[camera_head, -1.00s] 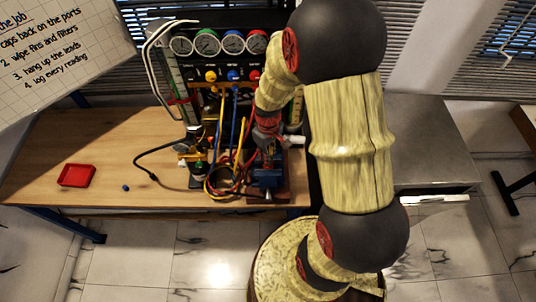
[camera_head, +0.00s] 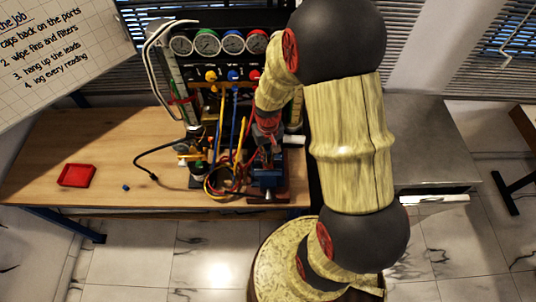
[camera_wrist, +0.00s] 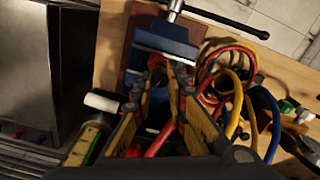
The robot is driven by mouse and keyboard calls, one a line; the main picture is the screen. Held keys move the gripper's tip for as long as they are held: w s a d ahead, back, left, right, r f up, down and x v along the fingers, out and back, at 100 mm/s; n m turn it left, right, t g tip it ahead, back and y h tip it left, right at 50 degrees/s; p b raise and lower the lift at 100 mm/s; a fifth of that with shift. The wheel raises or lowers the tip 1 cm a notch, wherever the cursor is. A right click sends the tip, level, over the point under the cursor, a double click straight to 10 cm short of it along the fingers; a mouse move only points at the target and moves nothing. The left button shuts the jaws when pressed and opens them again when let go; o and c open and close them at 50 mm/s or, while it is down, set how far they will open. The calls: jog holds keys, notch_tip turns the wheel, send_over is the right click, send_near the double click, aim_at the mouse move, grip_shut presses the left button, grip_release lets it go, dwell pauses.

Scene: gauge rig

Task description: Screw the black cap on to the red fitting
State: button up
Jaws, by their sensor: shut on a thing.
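My gripper (camera_wrist: 160,84) points at the blue vise (camera_wrist: 166,45) on the bench, its two yellow-and-black fingers closed together just in front of the jaws. A small dark piece, which I take for the black cap (camera_wrist: 158,77), is between the fingertips and mostly hidden by them. A bit of red, likely the red fitting (camera_wrist: 157,66), shows at the vise side of the tips. I cannot tell whether cap and fitting touch. In the head view the vise (camera_head: 268,180) stands at the bench's front right, with my gripper (camera_head: 268,152) over it.
Red, yellow and blue leads (camera_wrist: 232,80) loop close beside the vise. A gauge panel (camera_head: 220,45) stands behind. A red tray (camera_head: 76,175) and a small blue piece (camera_head: 126,187) lie on the bench's left, which is otherwise mostly clear. A grey cabinet (camera_head: 425,145) stands right.

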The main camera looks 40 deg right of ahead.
jog(key=shift+m, duration=0.4)
jog(key=m, duration=0.4)
jog(key=shift+m, duration=0.4)
jog(key=m, duration=0.4)
jog(key=shift+m, duration=0.6)
jog(key=m, duration=0.3)
jog(key=shift+m, duration=1.1)
